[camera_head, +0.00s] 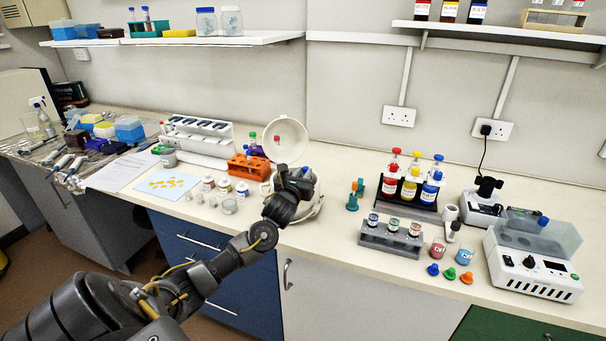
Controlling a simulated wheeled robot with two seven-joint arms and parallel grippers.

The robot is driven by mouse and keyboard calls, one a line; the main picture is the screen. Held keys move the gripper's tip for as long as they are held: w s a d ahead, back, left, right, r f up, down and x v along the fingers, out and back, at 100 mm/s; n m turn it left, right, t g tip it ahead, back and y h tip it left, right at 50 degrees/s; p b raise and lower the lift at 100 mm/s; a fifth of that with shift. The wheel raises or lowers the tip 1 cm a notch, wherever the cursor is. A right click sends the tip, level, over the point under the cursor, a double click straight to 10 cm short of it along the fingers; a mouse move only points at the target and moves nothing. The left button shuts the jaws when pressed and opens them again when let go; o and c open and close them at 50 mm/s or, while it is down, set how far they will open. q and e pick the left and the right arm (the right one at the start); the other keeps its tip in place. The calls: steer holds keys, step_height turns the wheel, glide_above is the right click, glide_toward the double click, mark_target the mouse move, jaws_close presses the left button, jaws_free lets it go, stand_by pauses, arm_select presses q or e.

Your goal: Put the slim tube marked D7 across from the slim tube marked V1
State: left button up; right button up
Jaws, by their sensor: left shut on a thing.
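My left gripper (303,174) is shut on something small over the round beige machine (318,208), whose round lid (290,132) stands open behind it. A bit of blue shows at the fingertips; it may be the cap of a slim tube, but the gripper covers the rest. The machine's inside is mostly hidden by my gripper and arm. An orange rack (248,167) stands just left of the machine. A green-capped tube (253,139) stands behind that rack. No D7 or V1 marking is readable. My right gripper is not in view.
Right of the machine are teal-and-orange pieces (353,199), a black rack of bottles (408,199), a grey rack of jars (390,238) and a white device (533,262). Small bottles (225,186) and a light-blue mat (155,192) lie left.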

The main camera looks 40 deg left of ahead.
arm_select(q)
steer(key=shift+f, duration=0.5)
steer(key=o, duration=0.9)
steer(key=shift+b, duration=0.3)
steer(key=b+v, duration=0.2)
steer(key=v, duration=0.9)
steer(key=shift+w, duration=0.1)
steer(key=shift+d+f, duration=0.1)
